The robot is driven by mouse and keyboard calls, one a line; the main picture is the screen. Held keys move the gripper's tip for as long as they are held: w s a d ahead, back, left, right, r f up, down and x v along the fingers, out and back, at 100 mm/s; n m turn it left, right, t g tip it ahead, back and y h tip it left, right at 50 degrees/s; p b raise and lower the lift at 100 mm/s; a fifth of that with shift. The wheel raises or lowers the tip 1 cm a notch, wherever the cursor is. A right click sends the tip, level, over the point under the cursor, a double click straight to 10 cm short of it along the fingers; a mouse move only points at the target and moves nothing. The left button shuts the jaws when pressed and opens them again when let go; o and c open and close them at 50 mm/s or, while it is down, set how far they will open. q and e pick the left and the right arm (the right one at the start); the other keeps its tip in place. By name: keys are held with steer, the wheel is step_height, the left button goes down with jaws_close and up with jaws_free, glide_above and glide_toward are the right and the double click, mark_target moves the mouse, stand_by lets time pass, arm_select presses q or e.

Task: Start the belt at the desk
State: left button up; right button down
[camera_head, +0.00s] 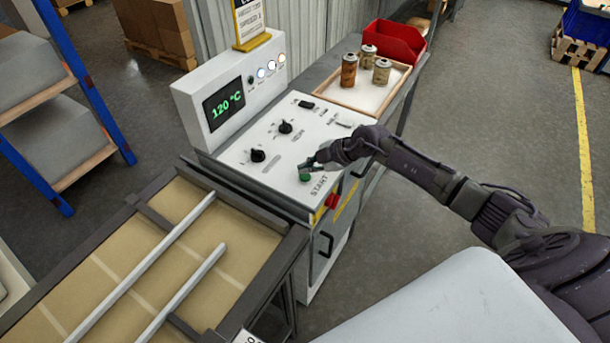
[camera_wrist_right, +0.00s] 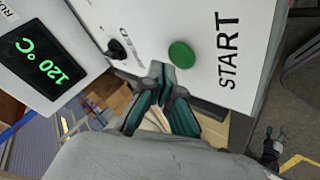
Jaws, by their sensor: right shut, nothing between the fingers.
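The control desk (camera_head: 240,158) has a sloped white panel with a round green START button (camera_head: 305,177) near its front edge. The button also shows whole in the right wrist view (camera_wrist_right: 181,54). My right gripper (camera_head: 311,164) is shut and empty, fingertips close to the button; in the wrist view its tips (camera_wrist_right: 160,72) lie just beside it. I cannot tell whether they touch it. The belt (camera_head: 110,275) lies at lower left with light rails over it. A small dark gripper with teal tips, apparently my left one (camera_wrist_right: 273,142), shows low in the wrist view, too small to judge.
The desk's display (camera_head: 223,104) reads 120 °C, beside small indicator lamps. Black knobs (camera_head: 258,155) sit on the panel, and a red button (camera_head: 332,200) on the front. Behind stand a tray (camera_head: 345,95) with cartridges and a red bin (camera_head: 395,42). Floor at right is open.

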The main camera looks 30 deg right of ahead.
steer(key=shift+f, duration=0.15)
stand_by(0.3)
steer(key=shift+f, duration=0.2)
